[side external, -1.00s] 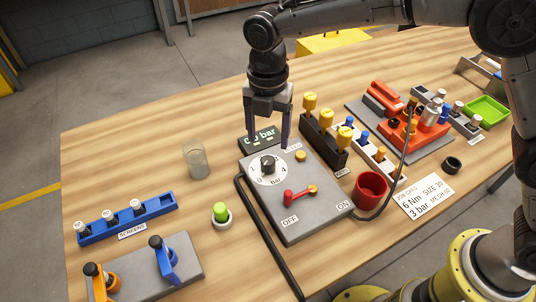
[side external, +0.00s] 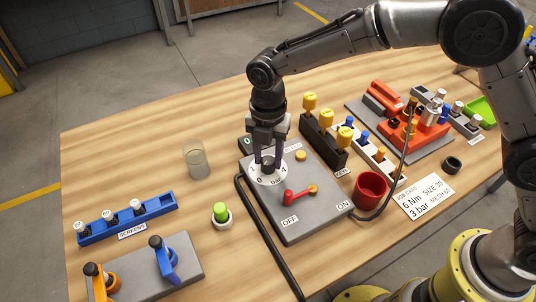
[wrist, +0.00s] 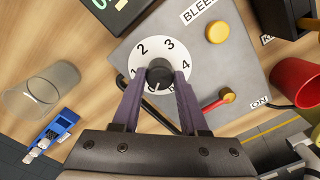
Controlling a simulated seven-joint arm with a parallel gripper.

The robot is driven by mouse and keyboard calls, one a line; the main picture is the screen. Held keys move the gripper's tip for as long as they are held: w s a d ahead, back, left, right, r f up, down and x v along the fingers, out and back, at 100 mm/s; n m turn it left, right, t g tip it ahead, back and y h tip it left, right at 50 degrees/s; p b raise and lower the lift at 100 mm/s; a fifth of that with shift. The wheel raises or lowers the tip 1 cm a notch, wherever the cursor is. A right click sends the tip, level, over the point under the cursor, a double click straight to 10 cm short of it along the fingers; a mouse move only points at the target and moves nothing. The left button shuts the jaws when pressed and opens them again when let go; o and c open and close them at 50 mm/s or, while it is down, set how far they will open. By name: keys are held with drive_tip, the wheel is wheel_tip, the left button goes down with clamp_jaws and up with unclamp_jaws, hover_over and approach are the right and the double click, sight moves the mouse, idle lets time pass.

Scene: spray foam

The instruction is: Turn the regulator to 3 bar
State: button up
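The regulator is a dark round knob (wrist: 159,73) on a white dial (wrist: 130,58) numbered 1, 2, 3, 4 with a mark near the lower edge; the knob's exact setting is hard to read. In the side view the dial (side external: 281,181) sits on the grey panel (side external: 318,202). My gripper (wrist: 160,76) is lowered over the dial, one finger on each side of the knob; it also shows in the side view (side external: 267,165). The fingers look slightly apart from the knob, so it seems open. The pressure display (side external: 244,143) is mostly hidden behind my gripper.
A red lever (side external: 298,197) and a yellow bleed button (side external: 300,155) are on the same panel. A black hose (side external: 262,235) runs along its left edge. A glass (side external: 197,160) stands to the left and a red cup (side external: 370,189) to the right. The job card (side external: 422,197) reads 3 bar.

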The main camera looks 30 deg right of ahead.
clamp_jaws()
